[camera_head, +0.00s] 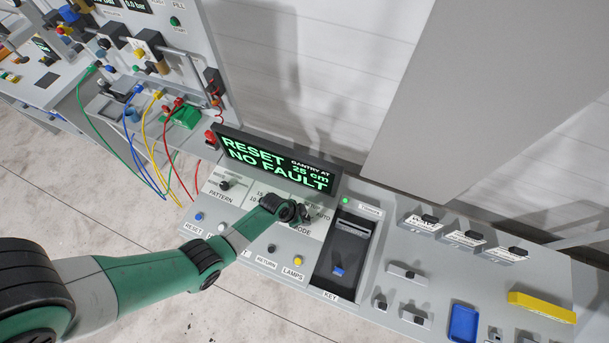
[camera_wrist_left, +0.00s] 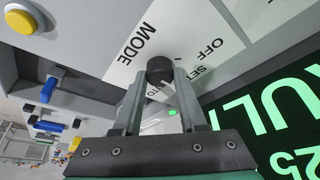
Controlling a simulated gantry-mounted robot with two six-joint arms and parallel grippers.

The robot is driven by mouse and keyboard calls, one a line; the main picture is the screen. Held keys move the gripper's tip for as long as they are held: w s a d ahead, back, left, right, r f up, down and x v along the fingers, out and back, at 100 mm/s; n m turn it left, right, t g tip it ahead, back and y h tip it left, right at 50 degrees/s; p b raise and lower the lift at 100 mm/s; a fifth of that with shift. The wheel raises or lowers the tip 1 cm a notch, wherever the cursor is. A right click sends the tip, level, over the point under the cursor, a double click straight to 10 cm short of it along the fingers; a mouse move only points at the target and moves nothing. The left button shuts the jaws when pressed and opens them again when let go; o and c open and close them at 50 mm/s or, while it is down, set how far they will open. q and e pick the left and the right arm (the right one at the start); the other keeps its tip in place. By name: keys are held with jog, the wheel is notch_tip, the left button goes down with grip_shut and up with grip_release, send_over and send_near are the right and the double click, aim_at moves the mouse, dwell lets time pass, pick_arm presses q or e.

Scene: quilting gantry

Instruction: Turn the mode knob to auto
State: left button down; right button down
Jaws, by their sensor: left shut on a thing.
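The mode knob (camera_wrist_left: 160,66) is a black round knob on a white plate marked MODE (camera_wrist_left: 137,40). My left gripper (camera_head: 302,214) reaches over the console to this plate. In the left wrist view its two grey fingers (camera_wrist_left: 161,82) stand on either side of the knob and are shut on it. The OFF (camera_wrist_left: 211,48) and SET labels are readable beside the knob; the AUTO label is partly hidden by a finger. I cannot tell which label the knob points to. In the head view the knob is mostly hidden by the gripper. My right gripper is not in view.
A display (camera_head: 278,160) reading "RESET NO FAULT" stands just behind the plate. A pattern knob (camera_head: 225,185) is to the left. A yellow lamps button (camera_head: 298,261) and a dark key slot panel (camera_head: 348,247) with a blue piece are close by.

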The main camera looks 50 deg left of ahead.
pick_arm(q)
jog(key=shift+a+m+h, duration=0.1)
jog(key=shift+m+h, duration=0.3)
jog(key=shift+m, duration=0.5)
jog(key=m, duration=0.2)
jog(key=shift+m+g+h+p, duration=0.4)
jog(key=shift+w+a+f+m+g+h, duration=0.1)
jog(key=shift+m+g+h, duration=0.1)
jog(key=shift+m, duration=0.35)
jog(key=shift+w+m+g+h, duration=0.1)
jog(key=shift+m+g, duration=0.1)
jog(key=shift+m, duration=0.35)
jog(key=shift+m+g, duration=0.3)
jog(key=shift+m, duration=0.6)
jog(key=shift+c, duration=2.3)
grip_release()
